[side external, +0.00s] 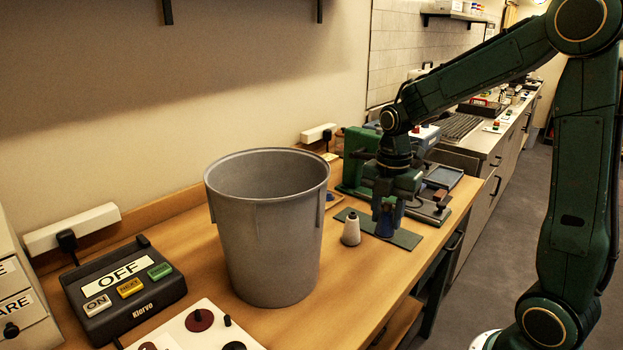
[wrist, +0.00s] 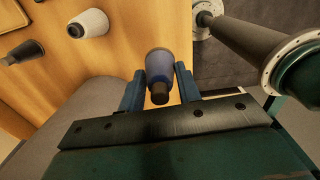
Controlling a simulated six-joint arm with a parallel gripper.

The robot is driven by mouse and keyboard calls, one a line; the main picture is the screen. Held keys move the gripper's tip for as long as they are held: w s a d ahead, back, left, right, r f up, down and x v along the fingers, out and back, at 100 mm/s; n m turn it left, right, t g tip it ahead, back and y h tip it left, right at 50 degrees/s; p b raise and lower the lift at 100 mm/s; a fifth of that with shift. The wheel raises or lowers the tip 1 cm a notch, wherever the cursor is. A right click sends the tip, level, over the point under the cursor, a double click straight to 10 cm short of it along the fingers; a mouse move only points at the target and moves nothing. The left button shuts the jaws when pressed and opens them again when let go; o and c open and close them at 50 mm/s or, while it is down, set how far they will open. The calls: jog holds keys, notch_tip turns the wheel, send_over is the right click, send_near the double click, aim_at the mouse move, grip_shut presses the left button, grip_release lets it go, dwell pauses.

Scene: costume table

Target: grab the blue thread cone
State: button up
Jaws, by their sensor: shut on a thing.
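The blue thread cone (side external: 386,228) is in the side view, below my gripper (side external: 388,208), at the dark green mat (side external: 407,239). In the wrist view the blue cone (wrist: 158,66) sits between the two blue fingers of my gripper (wrist: 159,88), with its dark tip toward the camera. The fingers are shut on the cone from both sides. I cannot tell whether its base still touches the mat. A white thread cone (side external: 351,229) stands upright just left of it, and also shows in the wrist view (wrist: 92,22).
A large grey bin (side external: 266,245) stands left of the cones. A green machine (side external: 357,158) is behind my gripper. A dark control box (side external: 120,290) and a white board with knobs (side external: 190,328) are at the front left. Bare wood lies between bin and mat.

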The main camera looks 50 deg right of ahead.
aim_at(388, 203)
notch_tip(388, 203, up, 9)
jog(key=shift+f, duration=0.1)
dwell(0.8)
